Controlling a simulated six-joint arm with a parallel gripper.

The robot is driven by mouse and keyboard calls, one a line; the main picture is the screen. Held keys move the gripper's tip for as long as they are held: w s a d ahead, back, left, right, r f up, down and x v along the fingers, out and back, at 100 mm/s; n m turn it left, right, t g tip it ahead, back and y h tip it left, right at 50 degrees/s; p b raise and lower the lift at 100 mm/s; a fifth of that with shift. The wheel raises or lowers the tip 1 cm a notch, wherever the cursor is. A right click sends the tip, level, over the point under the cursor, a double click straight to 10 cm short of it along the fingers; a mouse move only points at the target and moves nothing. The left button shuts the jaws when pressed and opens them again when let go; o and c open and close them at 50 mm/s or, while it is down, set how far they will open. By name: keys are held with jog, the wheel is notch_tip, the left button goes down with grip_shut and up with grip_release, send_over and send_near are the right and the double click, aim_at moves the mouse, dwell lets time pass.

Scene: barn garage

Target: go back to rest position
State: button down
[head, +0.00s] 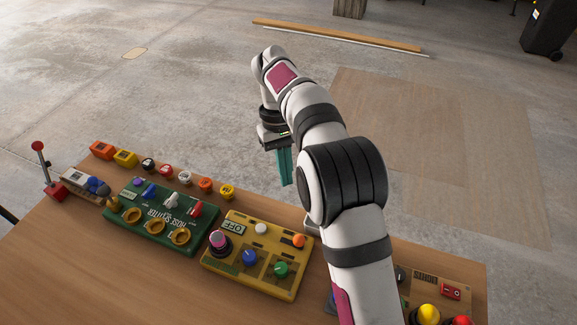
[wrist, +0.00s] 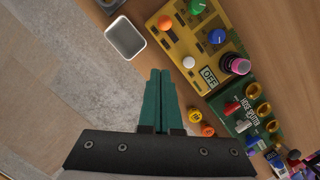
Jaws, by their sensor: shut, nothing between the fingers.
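My gripper (head: 287,168) is at the end of my white and black arm, with green fingers pointing down. It hangs near the far edge of the wooden table (head: 120,256), beyond the yellow panel. In the wrist view the green fingers of my gripper (wrist: 160,74) are together with nothing between them. The fingers are apart from the panels and buttons. My arm hides part of the table's right side in the head view.
A yellow panel (head: 232,259) with knobs and a green "HOSE SPLITTER" panel (head: 148,238) stand on the table. Several small buttons line the far edge. A red-knobbed lever (head: 41,160) stands at the left. A white-rimmed tray (wrist: 125,39) shows in the wrist view.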

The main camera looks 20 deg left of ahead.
jog(key=s+d+r+m+y, duration=0.1)
jog(key=s+d+r+m, duration=0.4)
jog(key=d, duration=0.4)
jog(key=s+d+r+m+y, duration=0.1)
jog(key=s+d+r+m, duration=0.25)
jog(key=s+d, duration=0.45)
jog(key=s+d+f+m, duration=0.2)
jog(key=s+d+m, duration=0.1)
jog(key=s, duration=0.3)
jog(key=s+d+f+m+t+y, duration=0.1)
jog(key=s+d+f+m, duration=0.1)
jog(key=s, duration=0.5)
jog(key=shift+d+f+m, duration=0.3)
jog(key=shift+d+m, duration=0.25)
jog(key=shift+d, duration=0.2)
jog(key=c, duration=1.5)
grip_release()
jog(key=shift+c, duration=0.2)
